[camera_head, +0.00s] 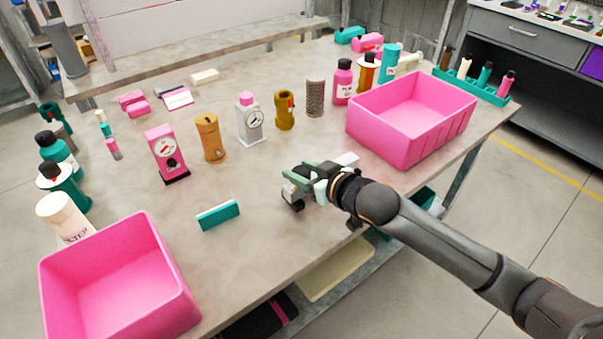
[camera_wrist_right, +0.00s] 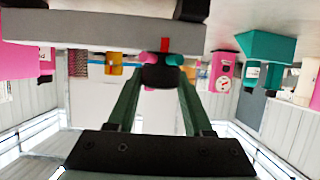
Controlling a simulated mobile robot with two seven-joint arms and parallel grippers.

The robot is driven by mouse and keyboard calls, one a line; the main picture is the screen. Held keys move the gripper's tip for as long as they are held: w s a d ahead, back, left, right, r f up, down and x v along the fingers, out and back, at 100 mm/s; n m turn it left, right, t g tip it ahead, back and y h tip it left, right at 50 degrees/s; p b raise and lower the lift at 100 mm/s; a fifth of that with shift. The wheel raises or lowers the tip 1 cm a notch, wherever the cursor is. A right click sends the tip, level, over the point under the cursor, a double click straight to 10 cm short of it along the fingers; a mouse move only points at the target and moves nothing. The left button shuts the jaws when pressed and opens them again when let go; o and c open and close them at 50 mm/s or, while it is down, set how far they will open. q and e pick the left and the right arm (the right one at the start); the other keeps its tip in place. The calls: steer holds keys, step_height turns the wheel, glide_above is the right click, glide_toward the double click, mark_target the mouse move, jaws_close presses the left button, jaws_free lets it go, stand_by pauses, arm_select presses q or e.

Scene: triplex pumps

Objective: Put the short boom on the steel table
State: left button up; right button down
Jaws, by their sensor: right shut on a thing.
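My right gripper (camera_head: 310,178) has green fingers and is shut on a pale grey bar (camera_head: 346,160) with dark parts, which looks like the short boom. The bar sticks out on both sides of the fingers, and the gripper hides its middle. In the right wrist view the green fingertips (camera_wrist_right: 160,75) close on a dark round part, and the grey bar (camera_wrist_right: 100,32) runs across the top. The boom is low over the grey steel table (camera_head: 262,205), near its front edge; I cannot tell whether it touches. My left gripper is not in view.
A pink bin (camera_head: 410,125) stands right of the gripper and another pink bin (camera_head: 115,285) at the front left. A teal block (camera_head: 218,215) lies left of the gripper. A white gauge device (camera_head: 250,122) and several bottles stand behind. The table between the teal block and gripper is bare.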

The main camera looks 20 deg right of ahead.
steer(key=shift+r, duration=0.1)
steer(key=shift+c, duration=1.5)
jaws_free()
steer(key=shift+s, duration=0.15)
steer(key=v, duration=1.2)
steer(key=shift+p, duration=0.4)
